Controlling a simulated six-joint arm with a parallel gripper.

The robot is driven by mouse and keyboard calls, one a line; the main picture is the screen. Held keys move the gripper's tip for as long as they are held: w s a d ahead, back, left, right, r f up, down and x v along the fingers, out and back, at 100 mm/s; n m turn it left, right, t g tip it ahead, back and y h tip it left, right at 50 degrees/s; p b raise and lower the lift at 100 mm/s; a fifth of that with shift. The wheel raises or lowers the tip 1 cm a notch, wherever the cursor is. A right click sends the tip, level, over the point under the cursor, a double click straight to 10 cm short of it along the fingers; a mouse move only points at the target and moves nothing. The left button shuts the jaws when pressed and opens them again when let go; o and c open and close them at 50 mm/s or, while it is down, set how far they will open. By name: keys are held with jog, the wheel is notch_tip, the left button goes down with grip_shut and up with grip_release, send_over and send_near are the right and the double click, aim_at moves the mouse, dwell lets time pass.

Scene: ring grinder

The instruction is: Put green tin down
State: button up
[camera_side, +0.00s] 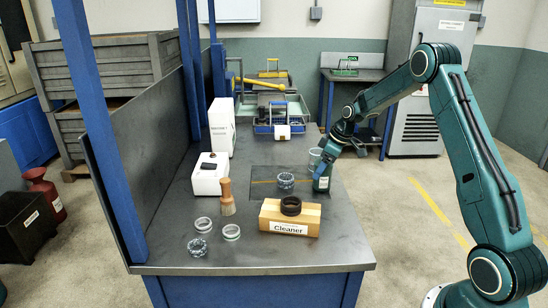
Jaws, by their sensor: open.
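The green tin (321,183) stands upright on the grey workbench (160,258), near its right edge. It has a pale label band low on its side. My gripper (324,160) is at the top of the tin, coming down from the upper right. It is open. The gap between its fingers and the tin is too small to make out. A clear glass-like cup (315,155) shows just behind the gripper.
A wooden block marked Cleaner (290,228) holds a dark ring (291,205) in front. A brush (227,198), several rings (286,180) and a white box device (209,175) stand to the left. Blue posts (85,110) rise along the bench's left side.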

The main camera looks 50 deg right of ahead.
jog(key=v, duration=1.1)
jog(key=shift+s+r, duration=0.15)
jog(key=s+a+r+m, duration=0.1)
jog(key=s+a+r, duration=0.3)
jog(key=a, duration=0.2)
jog(key=s+a+r+h, duration=0.1)
jog(key=s+a+r, duration=0.25)
jog(key=a, duration=0.25)
jog(key=s+a+r+m, duration=0.1)
jog(key=s+a+r, duration=0.25)
jog(key=a, duration=0.25)
jog(key=s+a+m, duration=0.1)
jog(key=s+a, duration=0.3)
jog(key=s, duration=0.5)
jog(key=s+a+f+m+t, duration=0.1)
jog(key=s+a, duration=0.3)
jog(key=s, duration=0.4)
jog(key=shift+s+f+m+t+h, duration=0.3)
jog(key=shift+s, duration=0.1)
